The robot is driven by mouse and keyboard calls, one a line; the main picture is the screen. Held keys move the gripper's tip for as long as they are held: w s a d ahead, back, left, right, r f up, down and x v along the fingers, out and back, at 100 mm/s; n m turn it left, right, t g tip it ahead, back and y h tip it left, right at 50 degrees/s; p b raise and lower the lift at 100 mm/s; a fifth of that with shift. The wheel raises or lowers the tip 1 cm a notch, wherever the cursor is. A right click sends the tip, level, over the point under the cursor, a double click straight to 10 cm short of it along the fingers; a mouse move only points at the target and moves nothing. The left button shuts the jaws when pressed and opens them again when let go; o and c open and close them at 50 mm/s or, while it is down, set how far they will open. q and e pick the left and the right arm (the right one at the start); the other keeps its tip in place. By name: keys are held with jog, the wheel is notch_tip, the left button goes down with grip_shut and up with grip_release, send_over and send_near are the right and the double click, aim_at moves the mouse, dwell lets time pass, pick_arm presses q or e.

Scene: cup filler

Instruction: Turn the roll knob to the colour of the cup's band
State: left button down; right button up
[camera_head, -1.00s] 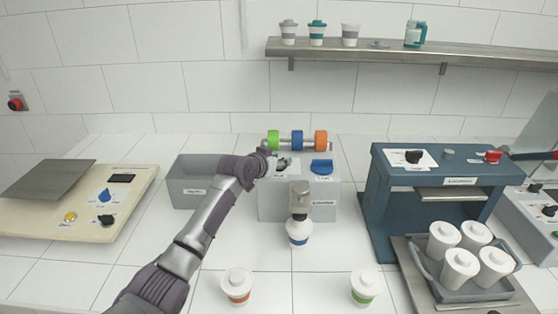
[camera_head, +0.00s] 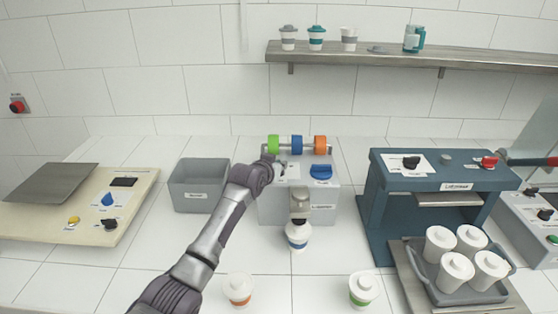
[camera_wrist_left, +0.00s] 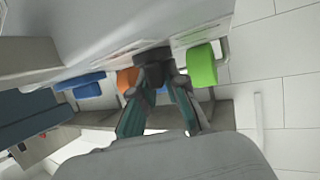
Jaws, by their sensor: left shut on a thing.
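The cup (camera_head: 298,236) with a blue band stands upright under the nozzle of the grey machine (camera_head: 325,205). Green (camera_head: 273,145), blue (camera_head: 297,145) and orange (camera_head: 320,145) rolls sit on a bar along the machine's back. My left gripper (camera_head: 280,170) is at the left of the machine's top, its fingers mostly hidden there by my wrist. In the left wrist view my left gripper (camera_wrist_left: 155,78) is shut on the dark roll knob (camera_wrist_left: 152,57), between the green roll (camera_wrist_left: 201,66) and the orange roll (camera_wrist_left: 127,80). The knob's pointing direction cannot be told. My right gripper is not in view.
A blue lever (camera_head: 321,171) is right of the knob. A grey bin (camera_head: 199,200) stands left. Cups with orange (camera_head: 238,290) and green (camera_head: 363,290) bands stand in front. A dark blue machine (camera_head: 378,205) and a tray of white cups (camera_head: 440,287) are right.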

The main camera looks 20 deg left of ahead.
pick_arm(q)
jog(key=shift+d+r+n+y, duration=0.15)
jog(key=shift+n+y, duration=0.25)
jog(key=shift+y, duration=0.1)
jog(key=shift+n+y+p, duration=0.3)
jog(key=shift+n+y, duration=0.1)
jog(key=shift+f+n+y+b, duration=0.25)
jog(key=shift+n+y+b, duration=0.05)
jog(key=shift+n+y, duration=0.2)
jog(key=n+y+b, duration=0.2)
jog(key=b, duration=0.1)
jog(key=n+g+y+b, duration=0.1)
jog(key=y+b, duration=0.1)
jog(key=b, duration=0.2)
jog(key=shift+f+n+y, duration=0.2)
jog(key=shift+n+y, duration=0.1)
jog(key=shift+n, duration=0.1)
jog(key=shift+r+n+g+y+b, duration=0.2)
jog(key=shift+n+g+y+b, duration=0.3)
jog(key=shift+b, duration=0.3)
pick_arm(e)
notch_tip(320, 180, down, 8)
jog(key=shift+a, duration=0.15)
pick_arm(q)
jog(key=shift+r, duration=0.1)
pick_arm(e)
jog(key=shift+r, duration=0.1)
pick_arm(q)
jog(key=c, duration=1.2)
grip_release()
